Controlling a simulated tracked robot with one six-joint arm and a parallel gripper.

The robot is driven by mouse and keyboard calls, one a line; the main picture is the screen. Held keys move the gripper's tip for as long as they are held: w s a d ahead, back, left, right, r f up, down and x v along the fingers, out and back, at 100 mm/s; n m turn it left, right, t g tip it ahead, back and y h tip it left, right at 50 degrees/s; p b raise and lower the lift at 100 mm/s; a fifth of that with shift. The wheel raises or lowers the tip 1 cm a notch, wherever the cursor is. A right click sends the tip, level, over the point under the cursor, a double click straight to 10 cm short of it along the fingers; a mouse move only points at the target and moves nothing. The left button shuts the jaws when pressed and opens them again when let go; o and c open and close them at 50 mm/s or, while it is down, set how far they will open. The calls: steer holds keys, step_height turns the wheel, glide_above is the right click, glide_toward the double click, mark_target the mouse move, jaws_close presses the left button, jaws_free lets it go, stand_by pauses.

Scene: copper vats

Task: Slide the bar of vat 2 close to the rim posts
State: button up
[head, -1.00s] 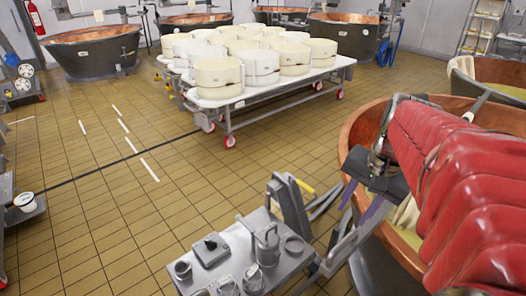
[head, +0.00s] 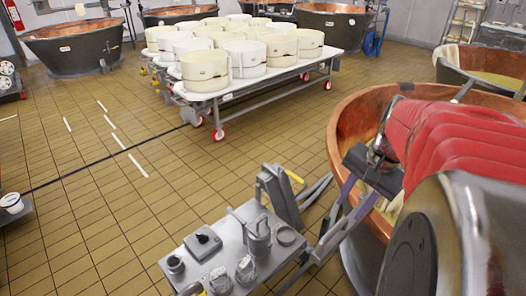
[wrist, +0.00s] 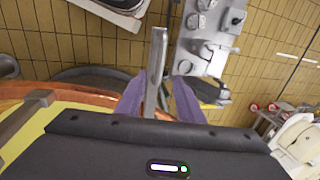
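The nearest copper vat (head: 349,125) stands at the right in the head view, partly hidden by my red-sleeved arm. A number on it is not readable. A grey metal bar (head: 340,237) slants up from outside its rim toward my gripper (head: 357,194). In the wrist view the bar (wrist: 156,65) runs between the two purple fingers of my gripper (wrist: 158,84). The fingers are spread, with narrow gaps seeming to show on both sides of the bar. The copper rim (wrist: 90,98) and yellow contents show at the left there. Rim posts cannot be made out clearly.
A small grey table (head: 215,262) with jugs and tools stands close to the bar's lower end. A wheeled cart (head: 262,80) with several white cheese moulds is behind. Another vat (head: 452,70) is at the far right.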

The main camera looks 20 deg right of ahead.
mark_target(336, 229)
steer(key=f, duration=0.3)
steer(key=w+f, duration=0.1)
steer(key=f, duration=0.3)
steer(key=w+f, duration=0.1)
steer(key=f, duration=0.2)
steer(key=shift+a+f, duration=0.25)
steer(key=shift+a, duration=0.1)
jaws_close()
